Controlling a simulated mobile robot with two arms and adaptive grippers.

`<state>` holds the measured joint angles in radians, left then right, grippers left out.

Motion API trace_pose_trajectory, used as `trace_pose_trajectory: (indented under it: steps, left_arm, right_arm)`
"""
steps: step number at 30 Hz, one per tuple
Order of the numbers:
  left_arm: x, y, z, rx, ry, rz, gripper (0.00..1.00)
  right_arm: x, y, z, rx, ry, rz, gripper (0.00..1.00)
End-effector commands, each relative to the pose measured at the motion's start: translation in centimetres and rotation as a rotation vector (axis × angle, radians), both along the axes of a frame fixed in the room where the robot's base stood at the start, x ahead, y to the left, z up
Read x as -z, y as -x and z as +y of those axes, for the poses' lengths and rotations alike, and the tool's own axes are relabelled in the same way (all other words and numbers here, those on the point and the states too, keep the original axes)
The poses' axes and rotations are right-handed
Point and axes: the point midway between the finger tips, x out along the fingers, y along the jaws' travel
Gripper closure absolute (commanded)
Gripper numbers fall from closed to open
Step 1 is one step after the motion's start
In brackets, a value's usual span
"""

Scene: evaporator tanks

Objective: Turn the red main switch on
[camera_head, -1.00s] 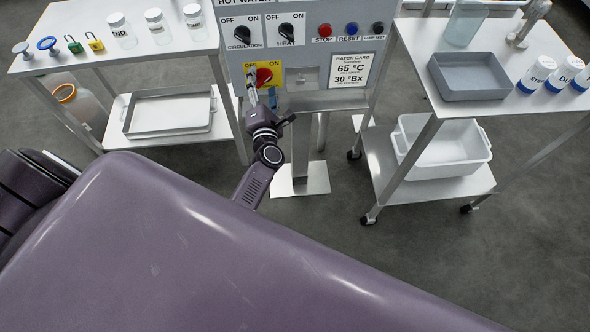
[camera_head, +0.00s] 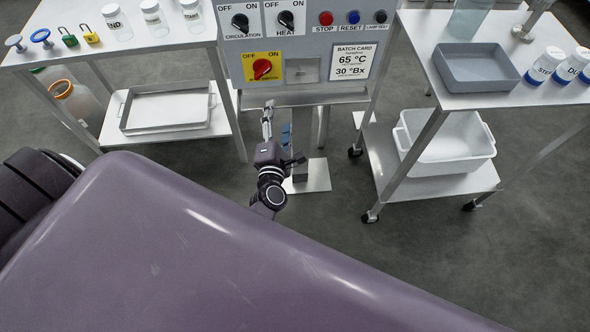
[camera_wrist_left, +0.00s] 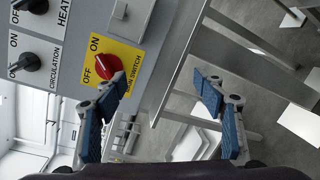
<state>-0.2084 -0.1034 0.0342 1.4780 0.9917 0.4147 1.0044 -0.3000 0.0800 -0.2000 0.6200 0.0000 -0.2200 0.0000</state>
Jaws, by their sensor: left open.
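The red main switch (camera_head: 262,69) is a round knob on a yellow plate marked OFF and ON, low on the left of the grey control panel. Its handle appears slanted up toward the ON side. My left gripper (camera_head: 268,109) is below the panel's lower edge, apart from the knob. In the left wrist view the red knob (camera_wrist_left: 108,66) shows beyond the left finger, and the open fingers (camera_wrist_left: 168,92) have nothing between them. My right gripper is out of view.
Black CIRCULATION (camera_head: 240,22) and HEAT (camera_head: 286,20) knobs sit above the switch. STOP, RESET and lamp-test buttons and a batch card (camera_head: 352,62) are to the right. A table (camera_head: 190,42) stands left and a cart (camera_head: 425,60) right.

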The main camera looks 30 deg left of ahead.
Motion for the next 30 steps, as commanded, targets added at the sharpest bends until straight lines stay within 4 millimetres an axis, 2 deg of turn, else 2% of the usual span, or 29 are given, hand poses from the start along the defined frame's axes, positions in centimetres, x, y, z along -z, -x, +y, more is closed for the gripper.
trace_pose_trajectory:
  steps: [1, 11, 21, 30]
  left_arm:
    - [1.1, 0.1, -0.5, 0.022, -0.029, 0.028, 0.36]
    - [7.0, 1.2, -3.4, 0.160, -0.208, 0.189, 0.36]
    - [12.9, 3.2, -5.9, 0.307, -0.384, 0.339, 0.36]
    - [17.0, 5.1, -7.5, 0.415, -0.507, 0.438, 0.36]
  right_arm:
    - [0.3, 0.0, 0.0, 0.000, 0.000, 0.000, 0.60]
    - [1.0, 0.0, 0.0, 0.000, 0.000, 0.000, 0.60]
    - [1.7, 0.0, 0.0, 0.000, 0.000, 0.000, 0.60]
    - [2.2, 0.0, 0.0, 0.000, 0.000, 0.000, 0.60]
